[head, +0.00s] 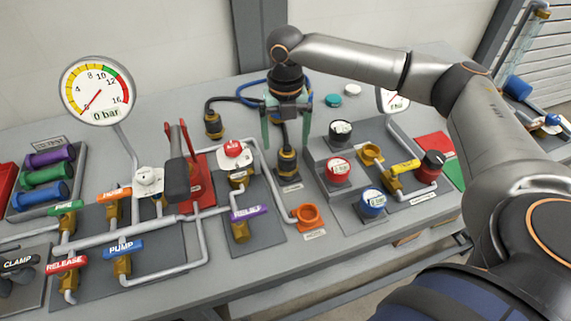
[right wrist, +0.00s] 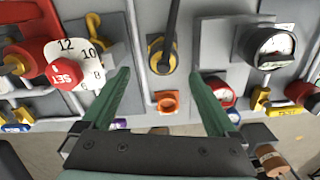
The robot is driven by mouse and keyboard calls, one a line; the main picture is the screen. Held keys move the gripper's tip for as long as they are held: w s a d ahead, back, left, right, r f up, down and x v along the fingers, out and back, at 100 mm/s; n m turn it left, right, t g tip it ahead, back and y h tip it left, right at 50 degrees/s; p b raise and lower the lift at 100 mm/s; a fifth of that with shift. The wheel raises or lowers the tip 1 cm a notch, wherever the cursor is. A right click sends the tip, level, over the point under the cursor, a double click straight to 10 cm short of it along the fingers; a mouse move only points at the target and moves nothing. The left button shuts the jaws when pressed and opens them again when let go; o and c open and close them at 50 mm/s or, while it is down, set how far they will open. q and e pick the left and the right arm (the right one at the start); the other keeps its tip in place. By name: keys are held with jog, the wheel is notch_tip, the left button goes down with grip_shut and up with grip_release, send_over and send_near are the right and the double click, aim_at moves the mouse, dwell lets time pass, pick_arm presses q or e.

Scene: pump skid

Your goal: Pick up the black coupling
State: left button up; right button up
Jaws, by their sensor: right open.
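The black coupling (head: 288,165) with a brass band stands upright on a small grey plate in the middle of the bench, a black hose running up from its top. In the right wrist view, its brass and black end (right wrist: 162,58) shows beyond the fingertips. My right gripper (head: 286,133) points down above the coupling, its green fingers open on either side of the hose. In the right wrist view the open fingers (right wrist: 158,76) hold nothing; the coupling appears apart from them. My left gripper is not in view.
A second brass hose fitting (head: 213,124) stands to the left. An orange port (head: 306,216) sits in front. Gauges (head: 339,170) and a yellow-handled valve (head: 404,167) are close on the right. A red lever pump (head: 197,180) and pipes crowd the left.

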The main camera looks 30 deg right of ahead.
aim_at(288, 159)
notch_tip(288, 159, down, 2)
jog(key=shift+f, duration=0.25)
jog(key=f, duration=0.5)
jog(key=shift+w+d+f, duration=0.1)
jog(key=shift+d+f, duration=0.25)
grip_shut()
